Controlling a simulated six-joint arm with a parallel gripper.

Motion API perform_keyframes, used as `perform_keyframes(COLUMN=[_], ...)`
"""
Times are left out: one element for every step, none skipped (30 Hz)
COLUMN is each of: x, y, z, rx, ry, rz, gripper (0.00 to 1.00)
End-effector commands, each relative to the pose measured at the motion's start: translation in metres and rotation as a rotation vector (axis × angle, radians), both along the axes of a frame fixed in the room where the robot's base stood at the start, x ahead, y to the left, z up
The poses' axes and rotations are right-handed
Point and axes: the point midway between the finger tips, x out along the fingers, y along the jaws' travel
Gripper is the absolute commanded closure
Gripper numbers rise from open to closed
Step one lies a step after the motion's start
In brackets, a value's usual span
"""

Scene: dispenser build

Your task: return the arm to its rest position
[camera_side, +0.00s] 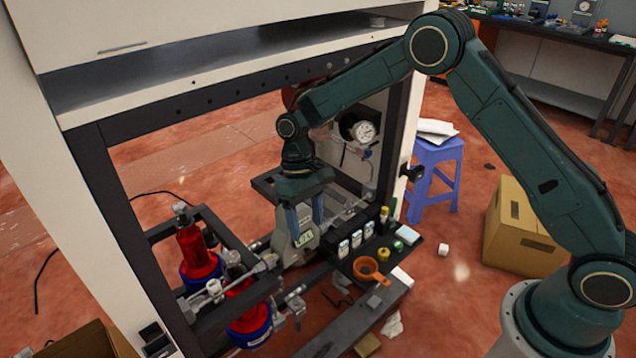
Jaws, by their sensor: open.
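My gripper (305,216) points down inside the open frame of the white cabinet. Its two blue-grey fingers are apart, just above and at the top of a grey meter with a small display (297,243). I cannot tell whether the fingers touch the meter. My dark green arm reaches in from the right, over the work area, with its elbow high near the cabinet's shelf.
Red cylinders with blue bases (200,256) stand at the left in a dark frame.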

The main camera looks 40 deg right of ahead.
Motion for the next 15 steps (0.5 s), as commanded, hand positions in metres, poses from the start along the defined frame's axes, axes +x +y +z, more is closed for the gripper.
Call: perform_keyframes(x=[-0.005, -0.008, -0.011, -0.013, -0.016, -0.019, -0.021, -0.023, -0.026, -0.029, -0.031, -0.035, -0.038, -0.04, -0.044], y=[-0.004, -0.006, -0.009, -0.011, -0.013, -0.015, -0.017, -0.019, -0.021, -0.023, -0.025, -0.027, -0.029, -0.031, -0.033], z=[0.014, 0.021, 0.03, 0.037, 0.044, 0.053, 0.06, 0.067, 0.076, 0.083, 0.089, 0.098, 0.104, 0.11, 0.118], rx=[-0.002, -0.005, -0.005, -0.006, -0.006, -0.008, -0.008, -0.009, -0.009, -0.01, -0.01, -0.011, -0.012, -0.014, -0.014], ry=[-0.011, -0.018, -0.029, -0.037, -0.046, -0.059, -0.07, -0.081, -0.094, -0.105, -0.117, -0.132, -0.143, -0.154, -0.17], rz=[-0.002, -0.003, -0.004, -0.006, -0.007, -0.01, -0.014, -0.017, -0.021, -0.023, -0.026, -0.029, -0.033, -0.036, -0.04], gripper=[0.39, 0.39, 0.39, 0.39, 0.39, 0.39, 0.39, 0.39, 0.39, 0.39, 0.39, 0.39, 0.39, 0.39, 0.39])
